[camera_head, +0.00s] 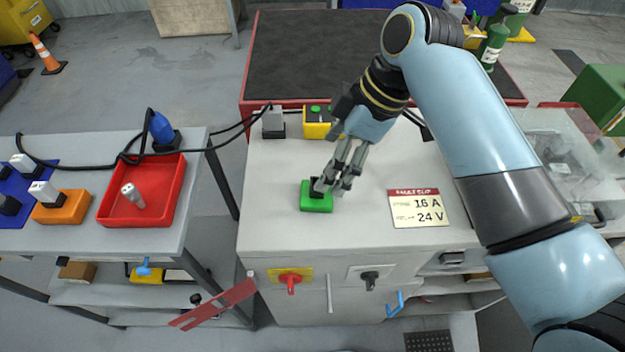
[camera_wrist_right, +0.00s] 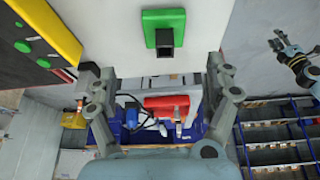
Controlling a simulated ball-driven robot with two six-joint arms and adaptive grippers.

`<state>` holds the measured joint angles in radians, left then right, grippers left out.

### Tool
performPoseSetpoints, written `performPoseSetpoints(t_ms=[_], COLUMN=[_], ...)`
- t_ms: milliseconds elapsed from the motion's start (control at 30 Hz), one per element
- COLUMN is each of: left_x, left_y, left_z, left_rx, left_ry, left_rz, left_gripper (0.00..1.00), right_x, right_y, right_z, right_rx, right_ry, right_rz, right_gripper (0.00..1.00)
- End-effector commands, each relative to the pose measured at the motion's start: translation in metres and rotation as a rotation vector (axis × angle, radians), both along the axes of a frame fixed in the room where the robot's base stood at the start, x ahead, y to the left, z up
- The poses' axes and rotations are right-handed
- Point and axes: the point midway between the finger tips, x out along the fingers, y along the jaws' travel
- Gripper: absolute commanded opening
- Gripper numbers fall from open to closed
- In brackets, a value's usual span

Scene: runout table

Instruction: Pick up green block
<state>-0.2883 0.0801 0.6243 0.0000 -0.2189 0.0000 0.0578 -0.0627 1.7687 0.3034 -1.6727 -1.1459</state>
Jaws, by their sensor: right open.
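The green block (camera_head: 316,204) sits on the white bench top, left of the fault-slip card. A black upright piece stands on it, partly hidden by my gripper in the head view. The green block also shows at the top of the right wrist view (camera_wrist_right: 176,17). My right gripper (camera_head: 334,185) is open and empty, its fingers close above and beside the block's right and far side. In the right wrist view the fingers (camera_wrist_right: 159,72) are spread apart, below the block in the picture. A blue arm, apparently my left with its gripper (camera_wrist_right: 279,42), shows at the right; its jaws are too small to judge.
A yellow button box (camera_head: 318,131) and a grey plug (camera_head: 273,124) stand behind the block, with a black cable. The fault-slip card (camera_head: 418,208) lies at the right. A red tray (camera_head: 110,205) is on the left table. The bench left of the block is clear.

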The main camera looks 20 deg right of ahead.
Motion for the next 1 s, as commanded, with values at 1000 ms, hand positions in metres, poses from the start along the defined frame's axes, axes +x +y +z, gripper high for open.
performPoseSetpoints(t_ms=[1000], left_x=[-0.008], left_y=[0.0], left_z=[0.007], left_rx=[0.0], left_ry=[0.011], left_rz=[0.0], left_gripper=[0.39], right_x=[0.007], right_y=[0.03], right_z=[-0.082], right_rx=[0.0], right_ry=[0.0], right_rz=[0.0], right_gripper=[0.73])
